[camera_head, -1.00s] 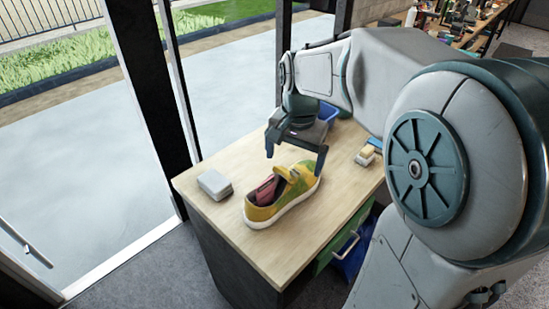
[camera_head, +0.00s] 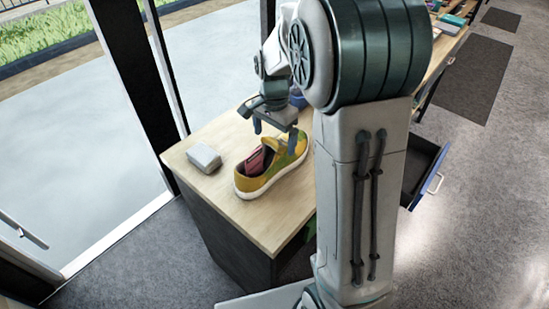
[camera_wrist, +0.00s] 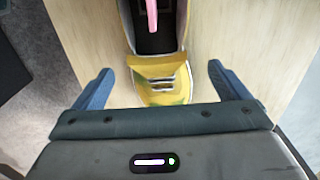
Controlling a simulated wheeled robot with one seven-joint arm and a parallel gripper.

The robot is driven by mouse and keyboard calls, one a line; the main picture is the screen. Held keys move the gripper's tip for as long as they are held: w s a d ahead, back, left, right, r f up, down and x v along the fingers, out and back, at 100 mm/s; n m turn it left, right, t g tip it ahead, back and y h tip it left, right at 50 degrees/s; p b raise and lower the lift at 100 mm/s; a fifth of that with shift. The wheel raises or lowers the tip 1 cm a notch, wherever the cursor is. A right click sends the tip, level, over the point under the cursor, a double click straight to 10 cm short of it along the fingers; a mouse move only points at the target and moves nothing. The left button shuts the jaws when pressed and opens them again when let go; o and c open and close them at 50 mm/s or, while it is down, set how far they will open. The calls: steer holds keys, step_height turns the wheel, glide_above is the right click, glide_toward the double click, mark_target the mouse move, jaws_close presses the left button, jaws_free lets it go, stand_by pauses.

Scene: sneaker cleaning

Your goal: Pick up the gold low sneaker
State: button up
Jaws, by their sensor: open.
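The gold low sneaker (camera_head: 262,176) stands upright on the wooden tabletop, yellow-gold with a white sole and a pink-red inside. My gripper (camera_head: 274,130) is open above the sneaker's far end in the head view. In the wrist view my gripper (camera_wrist: 155,85) has its two blue fingers spread wide. The sneaker (camera_wrist: 160,72) lies between the lines of the fingers, with its strap and dark opening showing. The fingers stand apart from it on both sides. The near end of the sneaker is partly hidden by the gripper body in the wrist view.
A pale grey block (camera_head: 204,157) lies on the table (camera_head: 207,186) left of the sneaker. A blue drawer (camera_head: 424,176) stands open at the right, beyond my arm. Glass panels stand behind the table's left side. The table's front left is clear.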

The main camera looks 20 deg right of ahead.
mark_target(277, 161)
steer(key=f, duration=0.5)
steer(key=shift+d+f+p, duration=0.15)
steer(key=shift+d+p, duration=0.05)
steer(key=shift+p, duration=0.15)
steer(key=c, duration=1.3)
